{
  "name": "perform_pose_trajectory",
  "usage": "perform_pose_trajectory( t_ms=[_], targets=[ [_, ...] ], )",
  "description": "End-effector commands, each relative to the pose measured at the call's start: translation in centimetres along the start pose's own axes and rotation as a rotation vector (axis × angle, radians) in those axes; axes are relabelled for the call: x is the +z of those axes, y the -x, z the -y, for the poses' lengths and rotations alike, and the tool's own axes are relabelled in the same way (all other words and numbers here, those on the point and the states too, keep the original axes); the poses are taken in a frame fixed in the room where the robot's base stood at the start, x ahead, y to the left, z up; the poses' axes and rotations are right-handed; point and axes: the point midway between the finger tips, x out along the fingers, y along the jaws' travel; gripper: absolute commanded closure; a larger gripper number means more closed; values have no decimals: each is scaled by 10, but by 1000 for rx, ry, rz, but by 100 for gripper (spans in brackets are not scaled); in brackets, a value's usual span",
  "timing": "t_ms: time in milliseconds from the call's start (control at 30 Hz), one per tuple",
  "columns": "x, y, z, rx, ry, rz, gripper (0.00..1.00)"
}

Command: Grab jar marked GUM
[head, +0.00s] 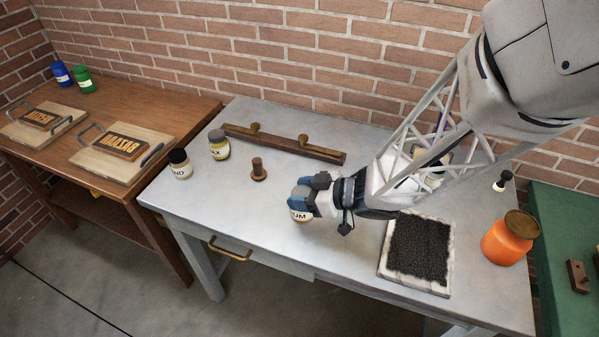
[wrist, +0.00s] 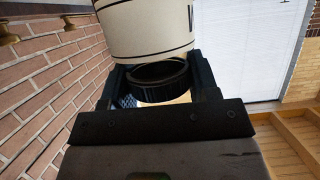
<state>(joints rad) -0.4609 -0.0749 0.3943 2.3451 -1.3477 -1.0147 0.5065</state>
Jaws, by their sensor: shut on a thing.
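The jar marked GUM (head: 299,216) is at the middle of the grey metal table (head: 330,255); only the letters "UM" and its lower part show below my gripper (head: 308,190). In the wrist view my gripper (wrist: 160,82) has a finger on each side of the jar's black lid (wrist: 160,84), shut on the jar. The jar's cream label (wrist: 145,28) fills the top of that view, with part of a dark letter at its right edge. I cannot tell whether the jar touches the table.
Left stand a jar reading "ND" (head: 180,167), a jar reading "AX" (head: 219,149), a wooden peg (head: 258,171) and a brass-knobbed rail (head: 285,143). Right are a black pad (head: 420,250), an orange jar (head: 505,244) and a small dark-capped bottle (head: 501,184). The front left tabletop is clear.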

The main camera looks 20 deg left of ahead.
Motion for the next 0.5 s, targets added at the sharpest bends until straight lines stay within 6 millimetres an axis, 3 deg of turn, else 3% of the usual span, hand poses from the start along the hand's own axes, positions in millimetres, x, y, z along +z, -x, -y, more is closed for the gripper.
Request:
perform_pose_trajectory(
  t_ms=[200, 500],
  targets=[
    [5, 21, 25, 2, 1, 0, 86],
    [9, 36, 43, 0, 1, 0, 86]
  ],
)
